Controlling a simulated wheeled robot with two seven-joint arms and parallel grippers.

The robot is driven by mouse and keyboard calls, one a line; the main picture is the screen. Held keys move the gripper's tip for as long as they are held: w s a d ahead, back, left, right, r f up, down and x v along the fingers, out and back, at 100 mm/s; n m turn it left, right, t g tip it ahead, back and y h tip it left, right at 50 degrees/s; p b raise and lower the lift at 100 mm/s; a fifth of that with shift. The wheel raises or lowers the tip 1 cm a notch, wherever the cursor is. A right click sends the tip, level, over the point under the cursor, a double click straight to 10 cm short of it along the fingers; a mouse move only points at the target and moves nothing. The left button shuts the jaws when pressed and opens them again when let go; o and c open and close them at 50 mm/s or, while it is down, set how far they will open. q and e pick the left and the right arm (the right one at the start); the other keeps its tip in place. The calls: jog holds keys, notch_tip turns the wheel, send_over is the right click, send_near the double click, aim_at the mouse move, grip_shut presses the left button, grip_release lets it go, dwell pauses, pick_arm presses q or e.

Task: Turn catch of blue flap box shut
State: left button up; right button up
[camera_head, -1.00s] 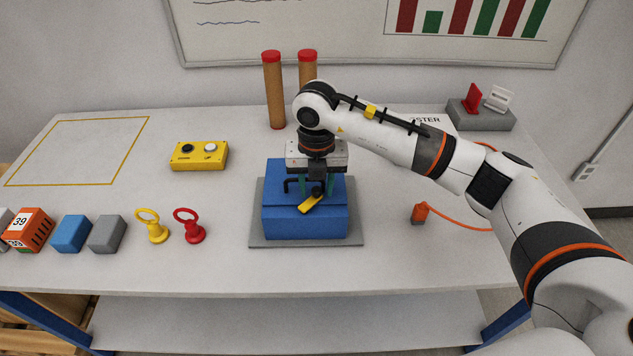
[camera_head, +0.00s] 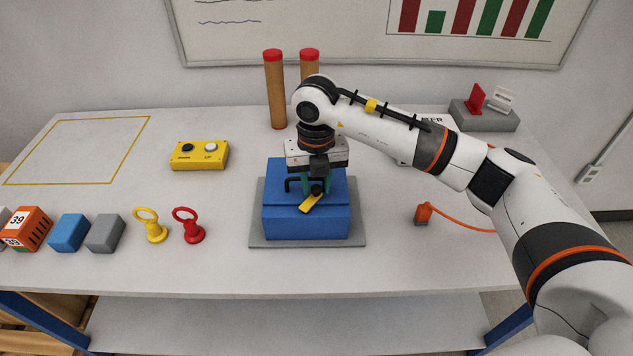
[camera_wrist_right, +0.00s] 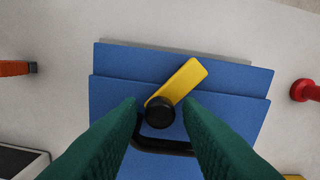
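The blue flap box (camera_head: 305,224) sits on a grey base plate (camera_head: 258,238) in the middle of the table, its lid lying closed. A yellow catch (camera_head: 311,203) with a black round knob (camera_wrist_right: 160,112) is on it, turned at a slant; it shows large in the right wrist view (camera_wrist_right: 182,82). A black handle (camera_wrist_right: 165,148) lies behind the knob. My right gripper (camera_head: 317,187) points down over the box. Its green fingers (camera_wrist_right: 162,104) are open, one on each side of the knob, with small gaps visible. My left gripper is out of view.
A yellow button box (camera_head: 199,155), yellow (camera_head: 151,226) and red (camera_head: 188,226) ring-topped pieces and several blocks stand to the left. Two brown cylinders (camera_head: 274,90) stand behind the box. An orange plug with cable (camera_head: 423,214) lies to the right. The table's front is clear.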

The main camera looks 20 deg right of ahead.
aim_at(316, 187)
jog(key=shift+o, duration=0.5)
jog(key=shift+r, duration=0.1)
jog(key=shift+r, duration=0.2)
notch_tip(316, 187, up, 12)
jog(key=b, duration=0.1)
jog(key=shift+f+b, duration=0.25)
jog(key=shift+b, duration=0.15)
